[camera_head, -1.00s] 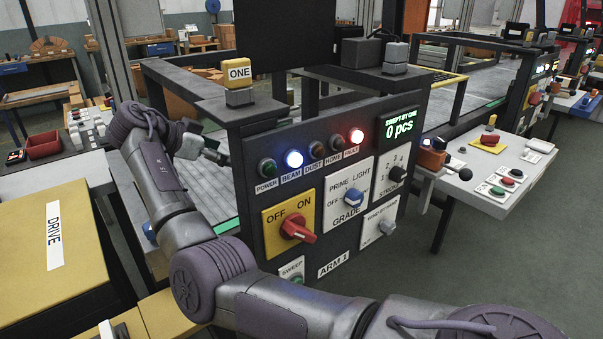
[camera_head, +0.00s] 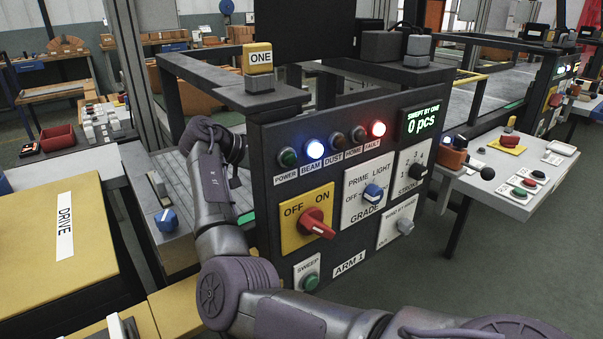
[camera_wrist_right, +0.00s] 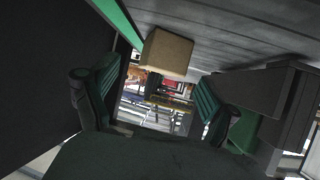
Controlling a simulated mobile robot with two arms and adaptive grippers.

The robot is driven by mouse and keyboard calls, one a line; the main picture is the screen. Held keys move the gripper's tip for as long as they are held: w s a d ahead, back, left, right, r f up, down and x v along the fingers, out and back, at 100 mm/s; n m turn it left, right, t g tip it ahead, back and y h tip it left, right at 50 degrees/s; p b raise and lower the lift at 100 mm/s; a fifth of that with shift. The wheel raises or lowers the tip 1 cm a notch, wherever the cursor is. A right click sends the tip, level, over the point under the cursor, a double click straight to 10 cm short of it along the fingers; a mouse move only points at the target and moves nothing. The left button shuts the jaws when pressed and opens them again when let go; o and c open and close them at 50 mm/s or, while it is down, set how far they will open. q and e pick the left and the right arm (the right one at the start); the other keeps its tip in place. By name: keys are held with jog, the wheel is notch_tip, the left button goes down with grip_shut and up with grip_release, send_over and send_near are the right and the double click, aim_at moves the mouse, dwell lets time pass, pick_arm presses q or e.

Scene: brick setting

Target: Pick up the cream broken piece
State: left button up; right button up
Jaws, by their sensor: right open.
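A tan-cream block-like piece (camera_wrist_right: 167,53) shows in the right wrist view, against a grey slatted surface (camera_wrist_right: 225,30). It lies just beyond the fingertips of my right gripper (camera_wrist_right: 158,90), roughly midway between them. The two green-padded fingers are apart, with nothing held between them. I cannot tell whether a finger touches the piece. In the head view my right arm reaches behind the dark control panel (camera_head: 345,230), which hides the gripper and the piece. My left gripper is not in view.
The panel stands close beside my arm, with a red switch (camera_head: 318,224) and lit lamps. A slatted bed (camera_head: 178,178) lies left of the arm. A yellow DRIVE cover (camera_head: 40,215) is at left. A white side table (camera_head: 530,165) stands at right.

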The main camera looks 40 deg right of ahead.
jog(key=x, duration=0.3)
jog(key=shift+d+f, duration=0.1)
jog(key=shift+d, duration=0.3)
jog(key=c, duration=1.3)
